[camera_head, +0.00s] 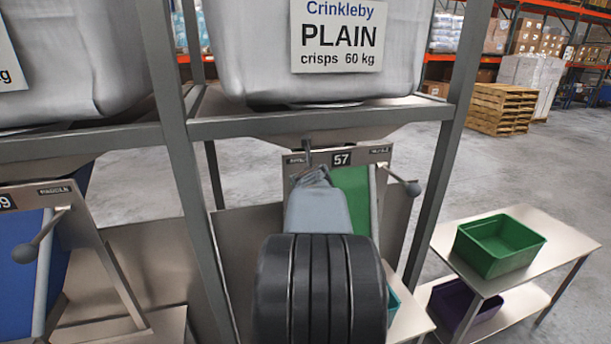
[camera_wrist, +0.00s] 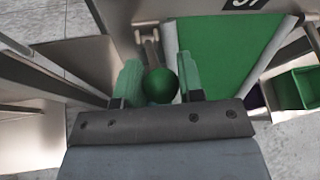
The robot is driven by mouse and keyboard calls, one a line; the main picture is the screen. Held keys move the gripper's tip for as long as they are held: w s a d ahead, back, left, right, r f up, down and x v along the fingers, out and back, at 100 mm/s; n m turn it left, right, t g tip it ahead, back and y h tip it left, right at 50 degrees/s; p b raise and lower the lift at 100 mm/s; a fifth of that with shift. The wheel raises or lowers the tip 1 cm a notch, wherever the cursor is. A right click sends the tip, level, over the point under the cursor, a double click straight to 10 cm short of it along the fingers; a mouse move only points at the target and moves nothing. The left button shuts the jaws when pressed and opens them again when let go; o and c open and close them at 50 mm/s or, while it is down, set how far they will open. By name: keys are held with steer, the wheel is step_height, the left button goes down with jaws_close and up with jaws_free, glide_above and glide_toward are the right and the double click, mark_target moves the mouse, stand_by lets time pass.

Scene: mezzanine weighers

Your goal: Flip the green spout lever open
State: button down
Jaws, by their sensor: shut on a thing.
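The bar runs from the knob towards the spout plate, left of the green spout panel (camera_wrist: 220,45). In the head view my gripper (camera_head: 313,178) is in front of the spout marked 57 and hides the knob. The green panel (camera_head: 352,192) shows beside it on the right.
A grey ball-ended lever (camera_head: 412,188) is on the right of the same spout. A blue spout (camera_head: 22,255) with its own lever stands at the left. Frame posts (camera_head: 185,180) flank the spout. A bench (camera_head: 565,243) at the right holds a green bin (camera_head: 500,250), with a purple bin (camera_head: 455,303) below.

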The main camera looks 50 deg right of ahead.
steer(key=c, duration=0.8)
jaws_free()
steer(key=shift+f, duration=0.1)
steer(key=shift+o, duration=0.2)
steer(key=shift+s, duration=0.1)
steer(key=p+v, duration=0.2)
steer(key=v, duration=1.1)
steer(key=shift+s+a+r, duration=0.2)
steer(key=shift+a+r, duration=0.05)
steer(key=shift+a, duration=0.05)
steer(key=shift+w, duration=0.1)
